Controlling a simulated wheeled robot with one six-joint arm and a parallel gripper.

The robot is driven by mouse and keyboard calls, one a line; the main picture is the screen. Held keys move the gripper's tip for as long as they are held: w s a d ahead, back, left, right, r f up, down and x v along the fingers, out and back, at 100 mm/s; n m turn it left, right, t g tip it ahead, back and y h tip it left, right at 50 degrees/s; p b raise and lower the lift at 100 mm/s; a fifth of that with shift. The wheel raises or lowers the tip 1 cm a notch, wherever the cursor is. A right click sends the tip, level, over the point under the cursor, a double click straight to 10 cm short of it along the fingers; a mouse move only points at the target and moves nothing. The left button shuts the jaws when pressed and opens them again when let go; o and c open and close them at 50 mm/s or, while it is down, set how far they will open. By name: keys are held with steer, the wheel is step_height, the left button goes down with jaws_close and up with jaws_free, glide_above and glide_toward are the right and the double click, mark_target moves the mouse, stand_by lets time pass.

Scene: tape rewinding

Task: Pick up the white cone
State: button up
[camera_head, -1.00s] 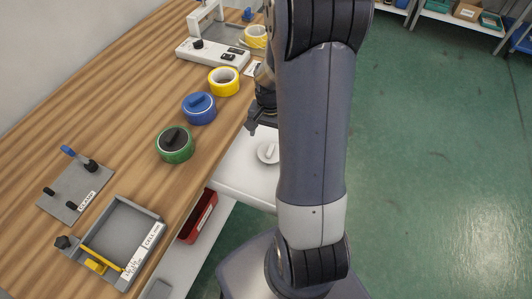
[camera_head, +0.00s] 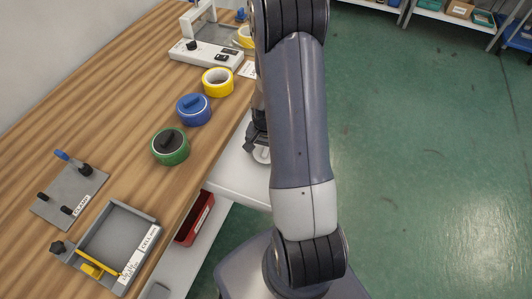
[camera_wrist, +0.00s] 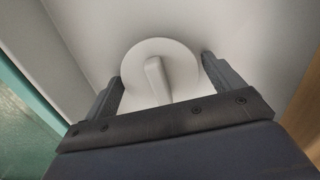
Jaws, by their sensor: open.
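The white cone (camera_wrist: 159,62) shows in the wrist view as a round white disc with a raised white grip on it. It lies on a white surface (camera_wrist: 85,20) between and beyond my gripper's open fingers. My gripper (camera_wrist: 163,84) is open and empty, with one finger at each side of the disc. In the head view my gripper (camera_head: 257,145) is low over the white shelf beside the wooden bench, partly behind my arm. Only a small part of the white cone (camera_head: 261,156) shows there, just under the gripper.
The wooden bench (camera_head: 120,60) holds green (camera_head: 170,147), blue (camera_head: 194,109) and yellow (camera_head: 217,82) tape rolls, a grey tray (camera_head: 117,246) and a clamp plate (camera_head: 69,196). A red bin (camera_head: 195,218) sits under the bench edge. Green floor (camera_head: 420,170) lies open at right.

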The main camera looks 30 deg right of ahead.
steer(key=shift+c, duration=0.6)
steer(key=c, duration=0.7)
steer(key=shift+o, duration=0.2)
